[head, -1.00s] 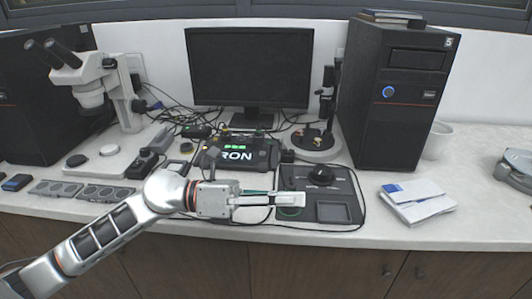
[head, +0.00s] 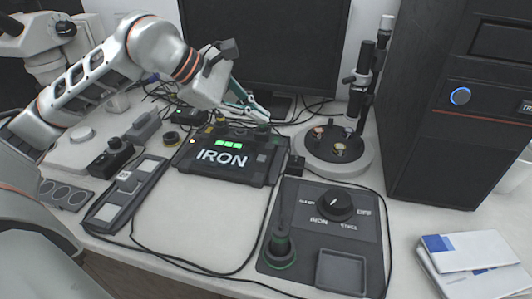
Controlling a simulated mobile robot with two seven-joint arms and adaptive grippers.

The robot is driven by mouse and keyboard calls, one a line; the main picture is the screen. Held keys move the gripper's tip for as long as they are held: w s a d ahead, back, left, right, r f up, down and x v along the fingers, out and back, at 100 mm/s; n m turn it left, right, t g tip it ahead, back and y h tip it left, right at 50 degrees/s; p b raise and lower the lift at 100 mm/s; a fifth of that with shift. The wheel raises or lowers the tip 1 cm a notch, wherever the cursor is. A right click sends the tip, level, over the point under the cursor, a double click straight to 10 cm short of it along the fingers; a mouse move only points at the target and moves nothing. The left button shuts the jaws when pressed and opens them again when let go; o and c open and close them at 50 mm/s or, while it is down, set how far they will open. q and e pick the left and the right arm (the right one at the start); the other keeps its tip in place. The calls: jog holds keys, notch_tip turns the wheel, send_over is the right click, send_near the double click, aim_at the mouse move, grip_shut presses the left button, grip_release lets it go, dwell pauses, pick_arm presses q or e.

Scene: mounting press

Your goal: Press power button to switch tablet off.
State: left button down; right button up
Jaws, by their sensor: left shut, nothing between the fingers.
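The tablet (head: 232,168) is a dark slab with a lit screen reading "IRON" and green blocks above the word. It lies on the bench in front of the monitor. My left gripper (head: 262,115) is shut and empty, with its fingertips at the tablet's back edge, right of the middle. I cannot tell whether the tips touch it. Small knobs or connectors show along that back edge, one of them yellow; I cannot make out which part is the power button. My right gripper is not in view.
Right of the tablet lies a black panel (head: 301,259) with a dial (head: 336,205) and a square recess. A round stand (head: 351,163) and a computer tower (head: 437,140) stand behind. The monitor (head: 290,45) is close behind my gripper. Cables cross the bench.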

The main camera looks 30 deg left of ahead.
pick_arm(q)
jog(key=b, duration=0.5)
send_over(259, 159)
notch_tip(259, 159, down, 7)
jog(key=shift+f, duration=0.9)
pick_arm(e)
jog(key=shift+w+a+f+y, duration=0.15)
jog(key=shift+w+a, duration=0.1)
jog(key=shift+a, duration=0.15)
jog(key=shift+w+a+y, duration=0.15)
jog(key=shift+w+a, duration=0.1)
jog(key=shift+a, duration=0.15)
pick_arm(q)
jog(key=shift+f, duration=0.1)
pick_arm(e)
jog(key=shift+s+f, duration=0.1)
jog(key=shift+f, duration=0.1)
pick_arm(q)
jog(key=shift+f+b, duration=0.35)
jog(key=shift+b, duration=0.05)
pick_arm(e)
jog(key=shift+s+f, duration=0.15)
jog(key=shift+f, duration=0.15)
